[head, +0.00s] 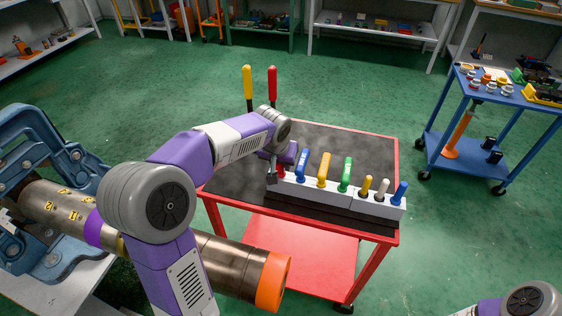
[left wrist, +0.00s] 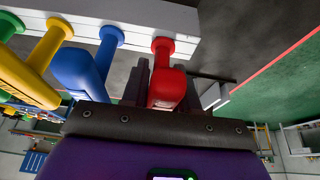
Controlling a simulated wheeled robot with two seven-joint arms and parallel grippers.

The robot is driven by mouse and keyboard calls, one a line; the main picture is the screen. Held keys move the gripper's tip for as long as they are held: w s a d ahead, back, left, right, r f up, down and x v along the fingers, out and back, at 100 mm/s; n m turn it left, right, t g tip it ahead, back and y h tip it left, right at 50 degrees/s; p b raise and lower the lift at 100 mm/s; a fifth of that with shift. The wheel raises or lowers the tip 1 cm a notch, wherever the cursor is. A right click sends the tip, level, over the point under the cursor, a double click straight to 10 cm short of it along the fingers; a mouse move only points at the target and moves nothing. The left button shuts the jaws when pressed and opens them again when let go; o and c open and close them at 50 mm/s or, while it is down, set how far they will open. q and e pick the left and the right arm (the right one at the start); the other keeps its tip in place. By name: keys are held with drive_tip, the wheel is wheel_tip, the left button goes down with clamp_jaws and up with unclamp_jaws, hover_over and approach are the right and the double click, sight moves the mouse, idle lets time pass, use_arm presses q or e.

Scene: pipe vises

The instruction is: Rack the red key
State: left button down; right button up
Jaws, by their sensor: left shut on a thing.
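The red key (head: 281,170) stands at the left end of the white rack (head: 375,207) on the red cart. My left gripper (head: 273,174) is at the key and partly covers it. In the left wrist view the fingers (left wrist: 155,88) are shut around the handle of the red key (left wrist: 166,88). The key's collar lies against the end of the white rack (left wrist: 140,38); whether it is fully seated is hidden. A blue key (head: 301,165), a yellow key (head: 323,168) and a green key (head: 346,173) stand in the same rack. My right gripper is not in view.
Yellow (head: 247,82) and red (head: 272,82) upright handles stand at the cart's back left. A pipe with an orange end (head: 275,282) lies below my left arm. The dark cart top (head: 350,145) behind the rack is clear.

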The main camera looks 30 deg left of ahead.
use_arm(q)
drive_tip(key=shift+f, duration=0.35)
idle(0.6)
drive_tip(key=c, duration=0.8)
unclamp_jaws()
drive_tip(key=p+v, duration=0.2)
drive_tip(key=v, duration=0.5)
drive_tip(key=shift+s+r, duration=0.15)
drive_tip(key=shift+r, duration=0.1)
drive_tip(key=shift+s, duration=0.1)
